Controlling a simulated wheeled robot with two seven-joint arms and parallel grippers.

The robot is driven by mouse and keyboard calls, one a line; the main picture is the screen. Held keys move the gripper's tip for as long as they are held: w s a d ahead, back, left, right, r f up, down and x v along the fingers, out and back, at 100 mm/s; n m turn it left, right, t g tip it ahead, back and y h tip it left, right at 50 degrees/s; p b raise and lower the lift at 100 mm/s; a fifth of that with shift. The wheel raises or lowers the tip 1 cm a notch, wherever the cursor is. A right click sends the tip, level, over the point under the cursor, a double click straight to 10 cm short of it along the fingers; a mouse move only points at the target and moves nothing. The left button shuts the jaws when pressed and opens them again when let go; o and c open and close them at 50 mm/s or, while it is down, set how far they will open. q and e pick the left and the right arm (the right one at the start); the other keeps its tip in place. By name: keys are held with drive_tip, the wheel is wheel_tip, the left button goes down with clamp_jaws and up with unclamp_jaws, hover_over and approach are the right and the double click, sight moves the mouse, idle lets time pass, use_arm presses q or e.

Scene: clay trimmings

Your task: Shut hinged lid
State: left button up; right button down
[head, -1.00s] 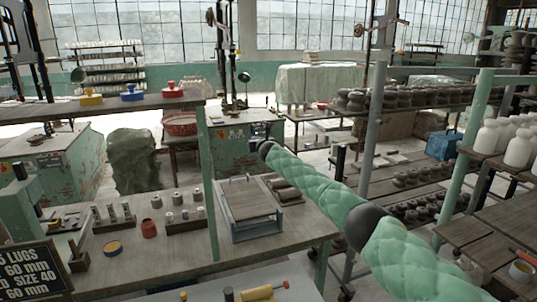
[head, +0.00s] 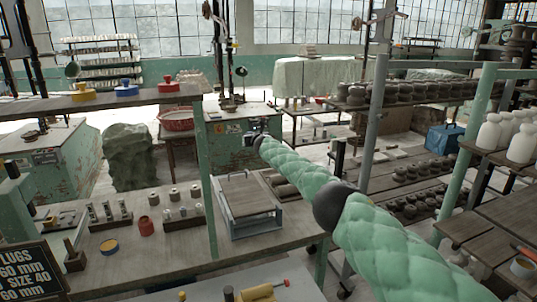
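A grey-blue frame or shallow box (head: 252,229) with a wooden panel (head: 247,196) on top sits on the workbench at the middle. A thin handle shows at the panel's far edge. It may be the hinged lid, but I cannot tell its angle or see a hinge. My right arm, in green quilted padding, comes in from the lower right. Its dark gripper (head: 257,137) is in the air beyond the far side of the bench, above and behind the panel, touching nothing I can see. Its fingers are too small to read. My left gripper is out of view.
Small pots and a red jar (head: 146,228) stand on the bench (head: 150,262) left of the box. A green post (head: 206,180) rises just left of it. Dark cylinders (head: 284,187) lie to its right. A blue box (head: 443,137) sits on the right shelving.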

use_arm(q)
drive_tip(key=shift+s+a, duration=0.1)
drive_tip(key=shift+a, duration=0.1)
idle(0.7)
